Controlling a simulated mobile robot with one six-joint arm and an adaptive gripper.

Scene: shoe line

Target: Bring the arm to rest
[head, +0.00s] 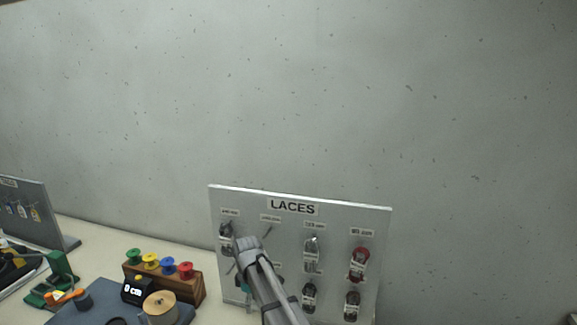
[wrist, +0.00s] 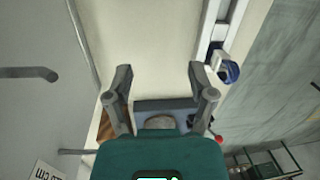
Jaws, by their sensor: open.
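My gripper (wrist: 160,76) is open in the wrist view, with its two grey fingers spread and nothing between them. Pale tabletop shows beyond the fingertips. In the head view my arm reaches up from the bottom edge in front of the grey LACES board (head: 335,215). The arm covers part of the board's left half, and I cannot make out the fingers there. In the wrist view the board (wrist: 35,120) fills the left side, with bare grey pegs sticking out close to the gripper.
Dark, grey and red laces (head: 359,264) hang on the board. Left of it stand a wooden block (head: 190,288) with coloured spools, a small display (head: 137,290) reading 0 cm, and a tan roll (head: 160,307) on a dark mat. A second board (head: 35,210) stands far left.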

